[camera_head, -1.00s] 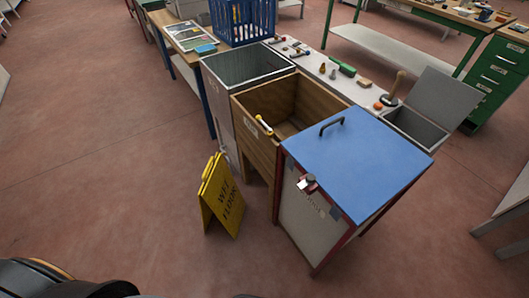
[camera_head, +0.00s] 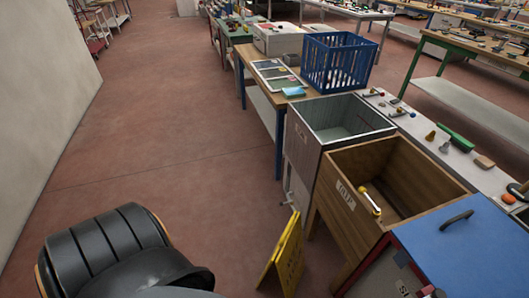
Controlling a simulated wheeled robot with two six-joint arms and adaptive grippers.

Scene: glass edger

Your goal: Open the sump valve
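A box with a blue lid (camera_head: 470,245) and a black handle stands at the lower right, cut off by the frame edge. Its front carries a label (camera_head: 402,259) starting with "S" and a small light fitting (camera_head: 433,292) at the bottom edge. I cannot tell whether this fitting is the sump valve. A yellow-and-white handle-like piece (camera_head: 370,202) sits at the near wall of the open wooden bin (camera_head: 405,165). A thin light pipe or rod (camera_head: 291,190) runs down by the grey metal tank (camera_head: 308,155). Neither gripper shows.
A yellow floor sign (camera_head: 284,258) stands close in front of the bins. Open red floor (camera_head: 165,150) lies to the left, bounded by a pale wall (camera_head: 40,90).

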